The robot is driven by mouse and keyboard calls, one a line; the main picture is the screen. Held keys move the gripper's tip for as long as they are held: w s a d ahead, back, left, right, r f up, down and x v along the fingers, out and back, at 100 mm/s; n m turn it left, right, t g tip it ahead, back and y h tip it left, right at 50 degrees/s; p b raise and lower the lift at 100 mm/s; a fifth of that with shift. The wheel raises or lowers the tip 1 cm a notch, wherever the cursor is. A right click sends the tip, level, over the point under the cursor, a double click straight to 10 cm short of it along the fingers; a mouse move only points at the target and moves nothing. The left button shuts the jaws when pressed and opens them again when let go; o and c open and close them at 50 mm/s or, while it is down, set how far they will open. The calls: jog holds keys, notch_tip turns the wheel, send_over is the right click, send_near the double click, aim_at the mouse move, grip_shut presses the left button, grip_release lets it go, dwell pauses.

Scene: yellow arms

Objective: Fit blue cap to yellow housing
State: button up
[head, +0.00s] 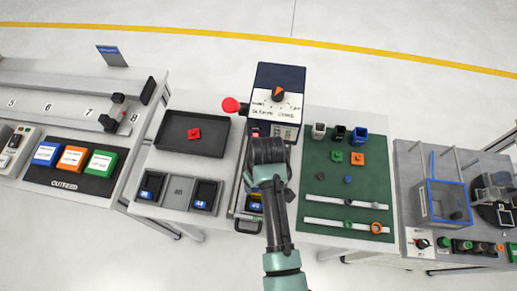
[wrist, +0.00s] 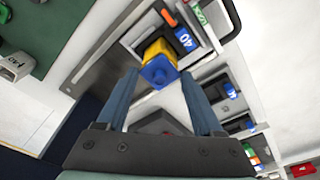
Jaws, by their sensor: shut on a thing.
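In the wrist view, my gripper (wrist: 161,78) has its two fingers on either side of a blue cap (wrist: 157,73) and is shut on it. The yellow housing (wrist: 158,48) shows directly behind the cap, in or over a dark, blue-labelled holder (wrist: 183,38). The cap and housing look lined up; I cannot tell whether the cap is seated or just above it. In the head view, my wrist covers the fingertips, cap and housing.
A box with an orange dial (head: 277,93) and a red knob (head: 231,105) stands behind my wrist. A dark tray with a red part (head: 193,134) and small bins (head: 204,194) lie left. A green mat (head: 330,190) with several parts lies right.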

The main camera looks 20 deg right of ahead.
jog(key=shift+f, duration=0.45)
dwell(0.4)
jog(key=o, duration=1.3)
jog(key=r, duration=0.4)
jog(key=s+r+b, duration=0.1)
jog(key=r, duration=0.3)
jog(key=r+b, duration=0.1)
jog(key=r, duration=0.3)
jog(key=shift+s+d+r, duration=0.15)
jog(key=shift+s+r, duration=0.15)
jog(key=shift+r, duration=0.1)
